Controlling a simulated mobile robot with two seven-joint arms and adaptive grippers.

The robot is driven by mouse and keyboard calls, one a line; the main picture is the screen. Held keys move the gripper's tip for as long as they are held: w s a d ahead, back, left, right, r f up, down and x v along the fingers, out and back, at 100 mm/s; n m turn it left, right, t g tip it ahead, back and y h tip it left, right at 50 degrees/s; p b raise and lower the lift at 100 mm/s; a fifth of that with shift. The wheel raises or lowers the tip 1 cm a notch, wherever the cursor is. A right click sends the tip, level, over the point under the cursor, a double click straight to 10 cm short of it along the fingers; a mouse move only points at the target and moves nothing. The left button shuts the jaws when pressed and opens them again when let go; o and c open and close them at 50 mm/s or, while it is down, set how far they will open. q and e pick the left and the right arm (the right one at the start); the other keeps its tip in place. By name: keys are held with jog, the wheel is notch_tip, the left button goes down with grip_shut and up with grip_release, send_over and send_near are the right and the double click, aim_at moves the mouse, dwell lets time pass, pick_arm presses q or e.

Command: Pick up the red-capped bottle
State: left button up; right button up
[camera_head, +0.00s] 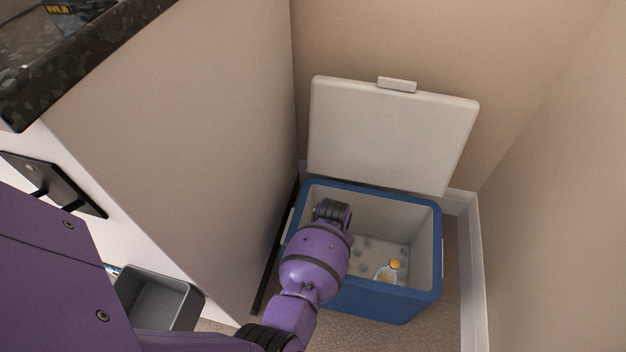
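A small clear bottle (385,275) with an orange-looking cap (395,264) is inside the blue cooler (385,303), near its front right part. I see no clearly red cap. The cooler's pale lid (390,135) stands open against the back wall. My purple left arm comes in from the lower left. Its forearm and dark wrist joint cover the cooler's left part, to the left of the bottle. The fingers of my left gripper are not visible. My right gripper is not in view.
Several pale ice-like pieces (367,243) lie on the cooler floor. A beige cabinet side (200,150) stands close on the left, with a dark counter (80,60) above. Walls close in behind and right. A grey bin (160,297) sits at lower left.

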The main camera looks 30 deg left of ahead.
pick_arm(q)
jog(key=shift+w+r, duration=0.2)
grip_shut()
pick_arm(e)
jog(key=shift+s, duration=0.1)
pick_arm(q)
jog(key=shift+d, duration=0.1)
